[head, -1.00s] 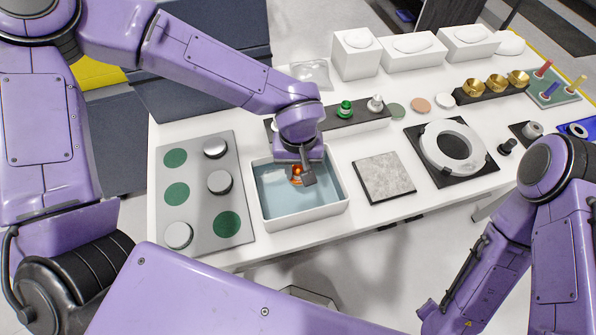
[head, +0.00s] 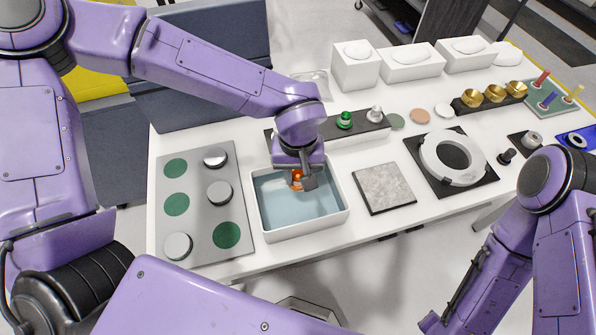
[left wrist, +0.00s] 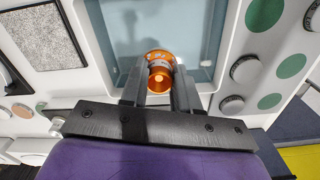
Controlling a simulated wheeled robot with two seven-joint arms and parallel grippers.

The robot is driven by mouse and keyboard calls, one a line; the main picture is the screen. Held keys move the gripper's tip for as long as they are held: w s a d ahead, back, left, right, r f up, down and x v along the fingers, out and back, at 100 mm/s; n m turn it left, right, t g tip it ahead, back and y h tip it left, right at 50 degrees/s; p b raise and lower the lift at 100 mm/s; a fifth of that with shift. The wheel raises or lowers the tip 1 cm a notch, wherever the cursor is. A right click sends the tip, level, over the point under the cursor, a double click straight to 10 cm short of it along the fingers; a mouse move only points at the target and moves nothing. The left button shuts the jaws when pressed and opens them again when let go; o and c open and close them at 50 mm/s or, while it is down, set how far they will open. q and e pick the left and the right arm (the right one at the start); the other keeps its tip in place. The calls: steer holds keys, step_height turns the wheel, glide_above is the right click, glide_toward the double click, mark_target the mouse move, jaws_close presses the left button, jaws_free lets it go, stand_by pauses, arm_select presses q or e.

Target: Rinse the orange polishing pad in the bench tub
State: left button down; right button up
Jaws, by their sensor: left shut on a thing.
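The bench tub (head: 333,220) is a white box with blue-grey water inside, near the bench's front edge. My left gripper (head: 301,183) is over the tub's inside, at its back part. It is shut on the orange polishing pad (head: 296,178). In the left wrist view the pad (left wrist: 158,58) shows its orange rim and orange-and-silver knob between the two dark fingers. The tub (left wrist: 222,75) fills the area behind it. I cannot tell how deep the pad is in the water. My right gripper is not in view; only that arm shows at the right.
Left of the tub is a grey plate (head: 237,190) with green discs and silver knobs. Right of it lie a grey stone slab (head: 384,187) and a white ring (head: 450,160) on a black base. A dark rack (head: 360,128) with green and silver knobs stands behind the tub.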

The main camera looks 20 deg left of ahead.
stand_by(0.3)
arm_select(q)
steer(key=shift+r, duration=2.05)
steer(key=shift+f, duration=0.1)
